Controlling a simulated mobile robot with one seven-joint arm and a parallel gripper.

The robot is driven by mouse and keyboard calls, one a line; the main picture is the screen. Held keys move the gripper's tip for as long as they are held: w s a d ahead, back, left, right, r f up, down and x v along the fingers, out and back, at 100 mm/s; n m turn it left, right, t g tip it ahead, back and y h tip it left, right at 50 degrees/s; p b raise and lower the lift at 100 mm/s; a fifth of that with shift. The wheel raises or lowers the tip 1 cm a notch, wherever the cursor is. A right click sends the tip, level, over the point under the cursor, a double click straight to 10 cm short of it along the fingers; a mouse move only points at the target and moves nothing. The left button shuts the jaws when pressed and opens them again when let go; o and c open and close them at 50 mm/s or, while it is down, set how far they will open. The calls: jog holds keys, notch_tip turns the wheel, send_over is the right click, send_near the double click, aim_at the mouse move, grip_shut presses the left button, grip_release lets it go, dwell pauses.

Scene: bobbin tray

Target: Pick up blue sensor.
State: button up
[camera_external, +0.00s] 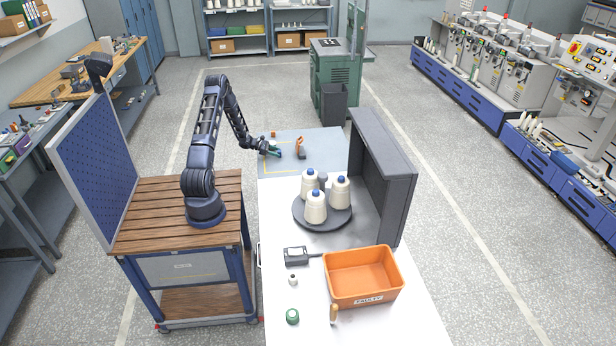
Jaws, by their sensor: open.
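My gripper (275,151) is open above the far left part of the table, within the yellow-outlined area. It is small in the view, and I cannot make out anything between its fingers. Teal-blue color shows at the fingertips; I cannot tell whether it is part of the gripper or an object there. I cannot clearly pick out a blue sensor anywhere on the table. A small orange-red piece (273,134) lies just beyond the gripper. An orange and dark item (300,147) stands to the gripper's right.
White bobbins (316,207) with blue tops stand on a round dark tray (322,225). A dark grey panel (382,175) rises at the table's right edge. Nearer are a dark handheld device (297,256), an orange bin (363,299) labelled FAULTY, a green roll (292,316) and a wooden-handled tool (334,314).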

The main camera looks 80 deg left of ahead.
aim_at(282, 157)
jog(key=x, duration=0.4)
jog(key=shift+w+d, duration=0.2)
jog(key=shift+w, duration=0.1)
jog(key=c, duration=1)
jog(key=shift+c, duration=0.3)
